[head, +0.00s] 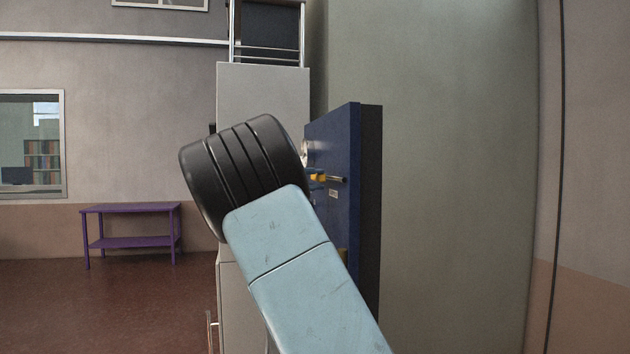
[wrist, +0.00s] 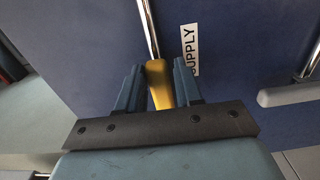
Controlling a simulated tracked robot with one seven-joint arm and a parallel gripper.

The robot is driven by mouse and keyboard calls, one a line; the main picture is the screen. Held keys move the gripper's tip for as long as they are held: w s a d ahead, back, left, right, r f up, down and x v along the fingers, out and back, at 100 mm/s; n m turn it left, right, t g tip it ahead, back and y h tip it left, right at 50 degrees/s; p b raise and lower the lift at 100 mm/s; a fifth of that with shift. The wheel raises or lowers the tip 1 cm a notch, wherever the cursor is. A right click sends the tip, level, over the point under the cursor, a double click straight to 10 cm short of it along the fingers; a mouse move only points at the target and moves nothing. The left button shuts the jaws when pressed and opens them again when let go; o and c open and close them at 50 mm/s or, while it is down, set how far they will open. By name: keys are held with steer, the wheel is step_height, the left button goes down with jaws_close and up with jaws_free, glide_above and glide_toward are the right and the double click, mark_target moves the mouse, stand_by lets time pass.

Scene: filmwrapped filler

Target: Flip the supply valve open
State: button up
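The yellow valve handle (wrist: 159,85) shows in the wrist view at the lower end of a thin metal pipe (wrist: 149,28) on a blue panel (wrist: 80,50). A white label (wrist: 190,50) reading SUPPLY is to its right. My gripper (wrist: 158,78) has its two blue fingers either side of the handle, close to it. I cannot tell whether they touch it. In the head view the blue panel (head: 332,140) stands edge-on. A bit of yellow (head: 317,175) shows on its face beside my arm. My arm hides the gripper there.
In the wrist view another metal pipe (wrist: 313,55) with a grey handle-like bar (wrist: 291,94) is at the right. In the head view a pale cabinet (head: 262,90) stands behind my arm, and a purple table (head: 130,210) is at the left. Open floor (head: 100,300) lies before it.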

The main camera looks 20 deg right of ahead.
steer(key=o, duration=0.4)
steer(key=shift+a, duration=0.1)
steer(key=a, duration=1.3)
steer(key=shift+w+a, duration=0.35)
steer(key=shift+f, duration=0.1)
